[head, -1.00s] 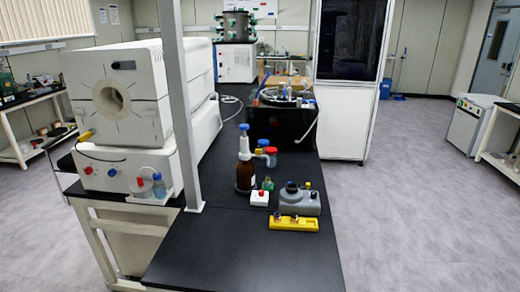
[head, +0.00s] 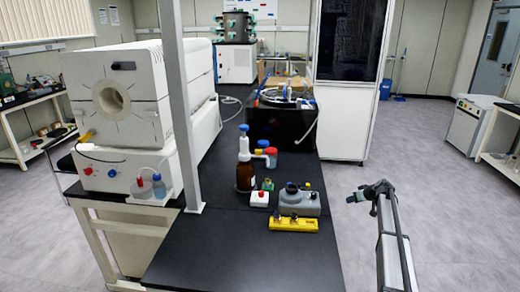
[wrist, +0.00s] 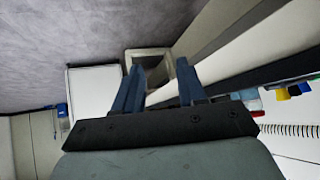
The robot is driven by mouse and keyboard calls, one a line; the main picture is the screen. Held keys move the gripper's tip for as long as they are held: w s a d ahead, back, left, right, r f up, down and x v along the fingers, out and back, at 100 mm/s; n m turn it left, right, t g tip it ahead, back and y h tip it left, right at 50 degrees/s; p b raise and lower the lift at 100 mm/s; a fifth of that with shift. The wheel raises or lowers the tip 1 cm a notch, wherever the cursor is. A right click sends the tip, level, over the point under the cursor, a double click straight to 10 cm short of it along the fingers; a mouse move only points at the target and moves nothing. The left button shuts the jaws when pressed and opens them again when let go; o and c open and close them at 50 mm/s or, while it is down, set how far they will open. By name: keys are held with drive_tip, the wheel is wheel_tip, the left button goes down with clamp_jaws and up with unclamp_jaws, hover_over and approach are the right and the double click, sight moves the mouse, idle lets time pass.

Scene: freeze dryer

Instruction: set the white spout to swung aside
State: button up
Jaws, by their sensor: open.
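A brown bottle (head: 245,178) stands on the black bench with a white dispenser head (head: 244,150) and a blue knob on top. A short white spout (head: 258,156) seems to point right from this head; it is small and partly lost among coloured caps, so its exact angle is unclear. My gripper (head: 362,195) is to the right of the bench, over the floor side, well apart from the bottle. In the wrist view my gripper (wrist: 158,88) shows two blue fingers spread apart with nothing between them.
The front of the bench (head: 245,265) is clear.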

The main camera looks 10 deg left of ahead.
drive_tip(key=w+a+r+n+g+y, duration=0.1)
drive_tip(key=w+a+r+n+g, duration=0.15)
drive_tip(key=a+r, duration=0.9)
drive_tip(key=w+a+r+n+g+y, duration=0.15)
drive_tip(key=a+r+n, duration=0.25)
drive_tip(key=a+r, duration=0.75)
drive_tip(key=s+a+r+n+g+h, duration=0.35)
drive_tip(key=a+r+n, duration=0.35)
drive_tip(key=a+r, duration=0.8)
drive_tip(key=shift+y, duration=0.4)
drive_tip(key=x, duration=0.5)
drive_tip(key=a+x, duration=0.1)
drive_tip(key=x, duration=0.9)
drive_tip(key=shift+s+a+r, duration=0.1)
drive_tip(key=shift+a+r, duration=0.1)
drive_tip(key=shift+a, duration=0.05)
clamp_jaws()
